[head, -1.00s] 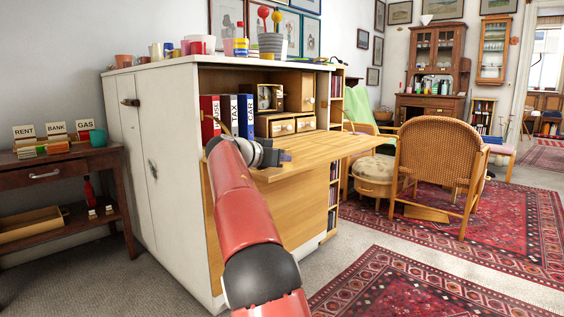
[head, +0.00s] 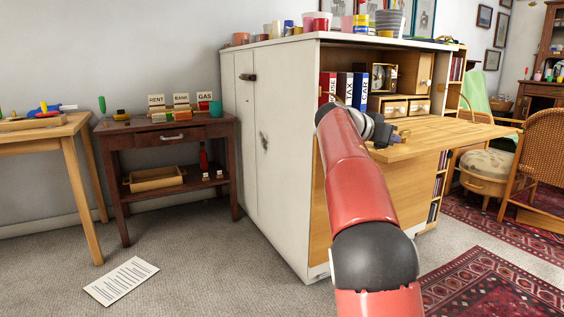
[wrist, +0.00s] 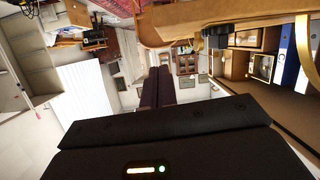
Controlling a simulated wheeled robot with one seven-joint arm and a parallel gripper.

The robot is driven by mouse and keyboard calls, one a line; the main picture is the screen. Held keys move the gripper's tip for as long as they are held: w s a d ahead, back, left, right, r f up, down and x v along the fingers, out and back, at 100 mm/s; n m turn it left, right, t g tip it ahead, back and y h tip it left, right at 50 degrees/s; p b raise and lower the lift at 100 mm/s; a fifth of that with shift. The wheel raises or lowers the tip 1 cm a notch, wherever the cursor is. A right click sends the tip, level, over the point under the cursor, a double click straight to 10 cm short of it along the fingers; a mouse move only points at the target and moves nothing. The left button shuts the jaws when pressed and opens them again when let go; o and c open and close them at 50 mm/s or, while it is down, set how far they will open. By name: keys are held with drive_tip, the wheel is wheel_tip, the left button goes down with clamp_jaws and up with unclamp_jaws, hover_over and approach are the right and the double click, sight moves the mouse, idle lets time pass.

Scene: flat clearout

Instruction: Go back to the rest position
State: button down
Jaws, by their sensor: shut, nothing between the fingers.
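My gripper (head: 400,136) is at the end of my red arm, in front of the open cabinet and near the left part of its fold-down flap (head: 450,135). In the wrist view the two dark fingers of my gripper (wrist: 155,85) lie together with nothing between them. The flap (wrist: 200,18) shows along the top of the wrist view. My forearm hides part of the cabinet front in the head view.
Folders (head: 344,88) and small drawers (head: 407,108) stand in the white cabinet (head: 285,150). Left are a dark side table (head: 165,135) and a light wooden table (head: 45,133). A paper sheet (head: 121,281) lies on open carpet. A wicker chair (head: 540,165) stands right.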

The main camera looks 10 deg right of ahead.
drive_tip(key=s+a+f+n+y+p, duration=0.25)
drive_tip(key=s+a+n+y, duration=0.2)
drive_tip(key=s, duration=0.65)
drive_tip(key=s+a+f+n+y+p, duration=0.1)
drive_tip(key=s+a+n+y+p, duration=0.3)
drive_tip(key=s, duration=0.7)
drive_tip(key=s+a+f+n+y+p, duration=0.2)
drive_tip(key=s+a+f, duration=0.3)
drive_tip(key=s, duration=0.4)
drive_tip(key=s+a+f+n+y+p, duration=0.2)
drive_tip(key=s+a+f, duration=0.3)
drive_tip(key=s, duration=0.5)
drive_tip(key=shift+a+f+y, duration=0.2)
drive_tip(key=shift+a+y, duration=0.35)
drive_tip(key=shift+a, duration=0.35)
